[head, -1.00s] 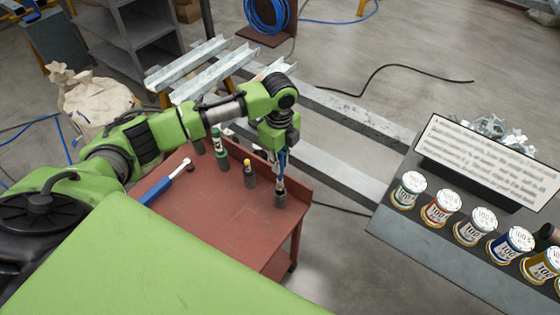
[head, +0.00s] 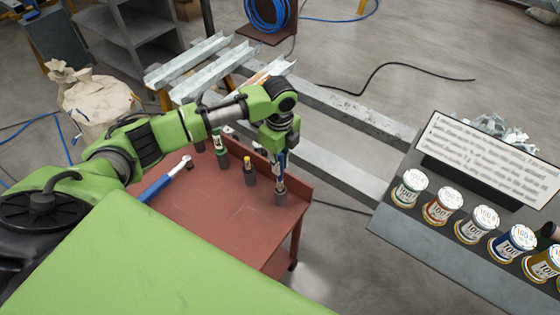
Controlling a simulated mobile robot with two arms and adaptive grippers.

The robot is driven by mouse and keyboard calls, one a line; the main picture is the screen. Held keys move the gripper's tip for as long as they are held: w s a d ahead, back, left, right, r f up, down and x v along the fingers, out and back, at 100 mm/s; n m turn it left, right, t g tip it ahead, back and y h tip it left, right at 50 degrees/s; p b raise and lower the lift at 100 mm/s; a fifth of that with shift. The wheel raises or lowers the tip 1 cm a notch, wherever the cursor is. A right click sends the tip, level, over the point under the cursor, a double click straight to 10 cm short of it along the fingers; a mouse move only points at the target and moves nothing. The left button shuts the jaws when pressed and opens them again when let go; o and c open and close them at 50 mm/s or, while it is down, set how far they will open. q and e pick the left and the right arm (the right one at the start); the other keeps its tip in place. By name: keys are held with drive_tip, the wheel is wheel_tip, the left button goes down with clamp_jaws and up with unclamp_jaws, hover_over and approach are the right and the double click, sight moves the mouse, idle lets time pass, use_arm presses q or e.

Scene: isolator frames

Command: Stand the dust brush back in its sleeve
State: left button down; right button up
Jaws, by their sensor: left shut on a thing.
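My left gripper (head: 280,156) points down over the right end of the red bench. It is shut on the dust brush (head: 280,175), which hangs upright below it, largely hidden by the fingers. The brush's lower end is in line with the mouth of a dark grey sleeve (head: 281,198) near the bench's right edge. It seems to be at or just inside the mouth; I cannot tell how deep.
The red bench (head: 205,215) has a raised back edge. Other sleeves stand left of the brush's, one with a green tool (head: 219,141), one with a yellow-topped tool (head: 247,163). A blue-handled wrench (head: 156,188) lies at the left. Several cans stand on a grey table (head: 435,258) at right.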

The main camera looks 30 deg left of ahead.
sight(280, 156)
use_arm(q)
drive_tip(key=shift+f+b, duration=1.9)
drive_tip(key=shift+f, duration=2.35)
drive_tip(key=c, duration=1.9)
unclamp_jaws()
drive_tip(key=shift+r, duration=0.25)
wheel_tip(280, 156, up, 12)
drive_tip(key=shift+f, duration=0.2)
